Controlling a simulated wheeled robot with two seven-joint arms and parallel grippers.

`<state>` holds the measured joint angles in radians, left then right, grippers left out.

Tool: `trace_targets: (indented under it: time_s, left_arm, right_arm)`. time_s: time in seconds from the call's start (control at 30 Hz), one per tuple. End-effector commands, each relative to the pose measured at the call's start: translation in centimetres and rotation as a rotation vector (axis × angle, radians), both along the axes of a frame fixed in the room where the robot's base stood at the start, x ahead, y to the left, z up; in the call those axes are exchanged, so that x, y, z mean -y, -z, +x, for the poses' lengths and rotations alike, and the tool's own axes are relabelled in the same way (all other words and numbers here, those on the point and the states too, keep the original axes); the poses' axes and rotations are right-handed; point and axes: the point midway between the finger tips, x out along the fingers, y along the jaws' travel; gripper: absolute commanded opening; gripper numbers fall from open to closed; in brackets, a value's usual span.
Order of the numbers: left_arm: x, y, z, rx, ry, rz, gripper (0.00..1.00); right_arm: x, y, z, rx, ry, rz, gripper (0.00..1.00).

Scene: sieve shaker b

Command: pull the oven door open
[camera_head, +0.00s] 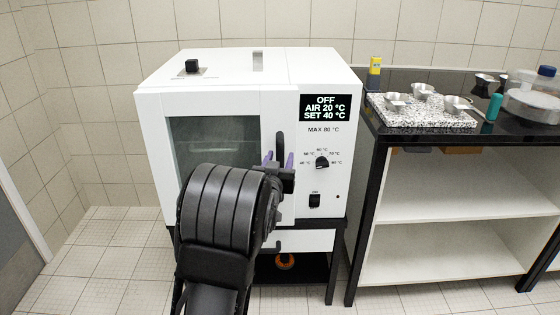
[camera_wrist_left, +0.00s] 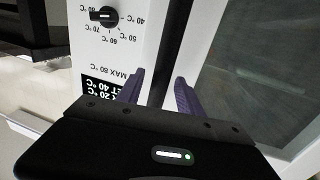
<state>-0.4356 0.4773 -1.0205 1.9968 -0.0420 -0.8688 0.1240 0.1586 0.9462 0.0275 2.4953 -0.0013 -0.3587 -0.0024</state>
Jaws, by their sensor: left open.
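The white oven (camera_head: 320,225) stands on a dark frame. Its door (camera_head: 215,140) has a dark window and looks shut. The black upright door handle (camera_head: 280,143) is at the door's right side; it also shows in the left wrist view (camera_wrist_left: 158,50). My left arm hides the lower part of the door. My right gripper is not in view.
The panel display (camera_head: 327,107) reads OFF, with a dial (camera_head: 322,162) and switch (camera_head: 315,200) below, close right of my gripper. A black table (camera_head: 378,150) with a speckled slab (camera_head: 425,120) and metal bowls stands at the right. Floor at the left is clear.

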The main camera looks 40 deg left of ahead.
Motion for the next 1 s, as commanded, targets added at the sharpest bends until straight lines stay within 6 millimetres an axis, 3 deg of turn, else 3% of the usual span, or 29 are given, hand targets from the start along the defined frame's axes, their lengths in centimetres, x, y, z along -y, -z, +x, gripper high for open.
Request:
trace_targets:
  time_s: [0.27,0.8,1.0]
  left_arm:
    - [-0.10,-0.03,0.24,0.000,0.000,-0.001,0.43]
    - [-0.08,-0.03,0.22,0.000,0.000,-0.001,0.01]
    - [-0.09,-0.02,0.20,0.000,0.000,-0.001,0.00]
  right_arm:
    - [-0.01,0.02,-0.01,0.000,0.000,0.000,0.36]
    - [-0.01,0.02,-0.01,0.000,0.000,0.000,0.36]
    - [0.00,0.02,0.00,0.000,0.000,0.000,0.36]
